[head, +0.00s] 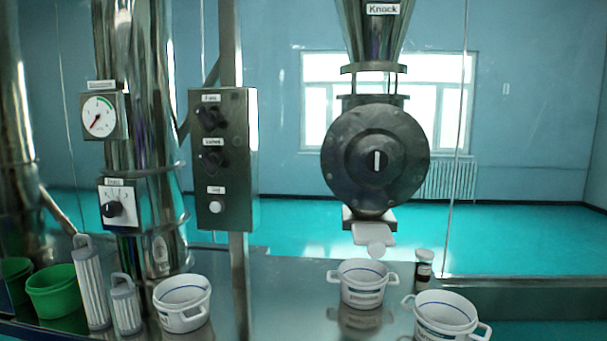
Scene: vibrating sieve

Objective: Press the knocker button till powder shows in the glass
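The control box (224,165) on the post has two dark knobs, and a white round button (215,207) near its bottom; the small label above the button is hard to read. A steel hopper cone (374,32) at the top right carries a label (383,9) reading "Knock"; any button there is outside the picture. Below the cone, a short see-through section with thin rods (371,83) sits above the round dark valve (375,158); the bright window shows through it and I see no powder there. Neither of my grippers is in view.
On the left are a white pot (182,303), ribbed white cylinders (90,285) and a green tub (52,293).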

